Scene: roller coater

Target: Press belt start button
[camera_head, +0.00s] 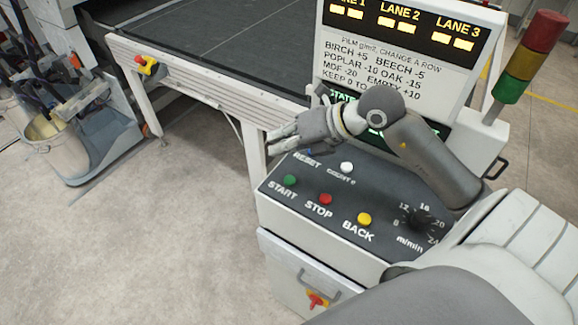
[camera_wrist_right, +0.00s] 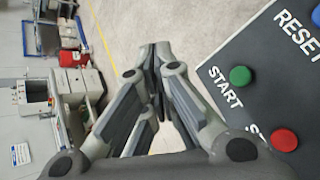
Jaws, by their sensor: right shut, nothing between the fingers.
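The green START button (camera_head: 289,180) sits at the left edge of the dark console panel (camera_head: 330,225). It also shows in the right wrist view (camera_wrist_right: 240,76), to the right of my fingers. My right gripper (camera_head: 272,142) is shut and empty. In the head view it appears above and left of the green button, past the panel's left edge. In the right wrist view its fingertips (camera_wrist_right: 155,48) meet, apart from the button. My left gripper is not in view.
Red STOP (camera_head: 326,199), yellow BACK (camera_head: 364,219) and white (camera_head: 346,167) buttons and a speed dial (camera_head: 418,219) share the panel. A lane display (camera_head: 400,60) stands behind it. The belt (camera_head: 215,40) lies at the back, with a bucket (camera_head: 60,140) at the left.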

